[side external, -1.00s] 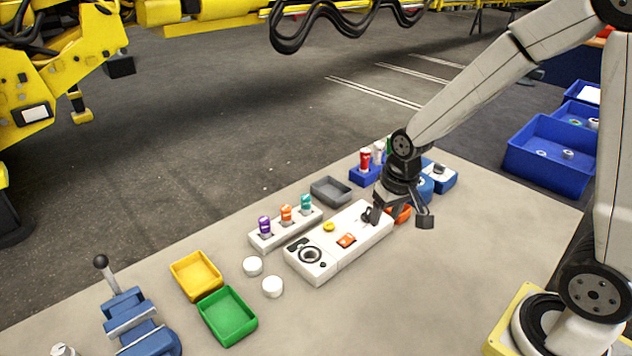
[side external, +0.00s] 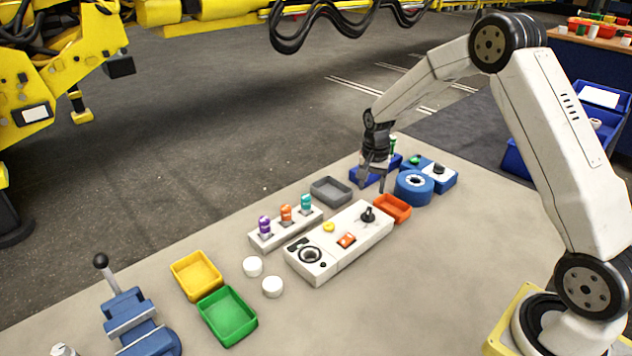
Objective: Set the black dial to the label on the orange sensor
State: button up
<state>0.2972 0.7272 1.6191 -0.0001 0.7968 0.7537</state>
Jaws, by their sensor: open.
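A white control box (side external: 345,262) lies on the table. It carries a black knob (side external: 368,215) at its right end and a black ring-shaped dial (side external: 310,255) at its left end. Which is the task's dial, and its setting, I cannot tell. The orange sensor (side external: 286,214) stands upright in the middle of a white rack (side external: 265,243), between a purple sensor (side external: 264,226) and a teal sensor (side external: 306,203). Its label is too small to read. My gripper (side external: 372,187) is open and points down, beyond the black knob and apart from it, in front of the blue holder (side external: 357,178).
An orange tray (side external: 393,209) and a round blue fixture (side external: 413,188) sit right of the box. A grey tray (side external: 331,191) is behind it. White caps, yellow (side external: 196,275) and green (side external: 227,316) trays and a blue lever fixture (side external: 130,320) are left. The front right table is clear.

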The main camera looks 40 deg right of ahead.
aim_at(369, 210)
jog(key=shift+f, duration=0.15)
jog(key=shift+f, duration=3.75)
grip_shut()
